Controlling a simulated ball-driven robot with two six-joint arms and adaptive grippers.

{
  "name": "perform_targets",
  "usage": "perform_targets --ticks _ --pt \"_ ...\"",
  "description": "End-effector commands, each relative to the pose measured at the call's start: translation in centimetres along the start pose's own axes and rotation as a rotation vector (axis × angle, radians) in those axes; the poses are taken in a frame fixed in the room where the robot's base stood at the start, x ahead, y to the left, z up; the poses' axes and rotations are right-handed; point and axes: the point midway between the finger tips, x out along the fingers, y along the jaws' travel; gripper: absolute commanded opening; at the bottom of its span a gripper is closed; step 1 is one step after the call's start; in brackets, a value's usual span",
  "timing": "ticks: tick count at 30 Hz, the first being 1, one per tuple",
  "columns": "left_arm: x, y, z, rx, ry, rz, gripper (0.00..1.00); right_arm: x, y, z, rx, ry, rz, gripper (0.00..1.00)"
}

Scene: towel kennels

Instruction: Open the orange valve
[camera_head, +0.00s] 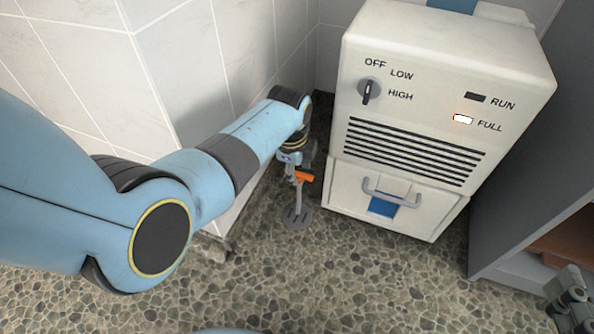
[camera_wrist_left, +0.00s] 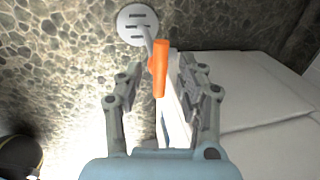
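The orange valve (camera_head: 304,177) is a small lever handle on a thin grey pipe that stands over a round floor drain. In the left wrist view the orange valve (camera_wrist_left: 159,72) lies between my finger pads, with gaps on both sides. My left gripper (camera_head: 298,172) reaches down just above the valve; the wrist view shows the left gripper (camera_wrist_left: 161,80) open and empty. Whether the handle is at fingertip depth is hard to tell. A grey gripper part at the lower right looks like my right gripper (camera_head: 570,300); its fingers are not clear.
A white dehumidifier (camera_head: 450,60) with a knob (camera_head: 369,90) and lit FULL lamp (camera_head: 463,119) stands right of the valve. A tiled wall (camera_head: 180,60) is close on the left. The drain (camera_head: 297,216) lies below. Pebbled floor in front is clear. A grey cabinet (camera_head: 530,190) stands right.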

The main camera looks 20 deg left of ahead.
Motion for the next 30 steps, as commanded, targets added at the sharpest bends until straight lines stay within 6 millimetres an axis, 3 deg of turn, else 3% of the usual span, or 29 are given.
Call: perform_targets --ticks 6,15,24,30 --pt "0.5 0.0 0.0 0.000 0.000 0.001 0.38 0.7 0.1 -1.9 -0.007 0.082 -0.001 0.62" --pt "0.5 0.0 0.0 0.000 0.000 0.000 0.38 0.8 0.1 -2.2 -0.008 0.092 -0.001 0.62" --pt "0.5 0.0 0.0 0.000 0.000 0.000 0.00 0.8 0.1 -2.2 -0.008 0.091 -0.001 0.62" --pt "0.5 0.0 0.0 -0.001 0.000 0.001 0.00 0.8 0.1 -2.2 -0.008 0.091 0.000 0.62"
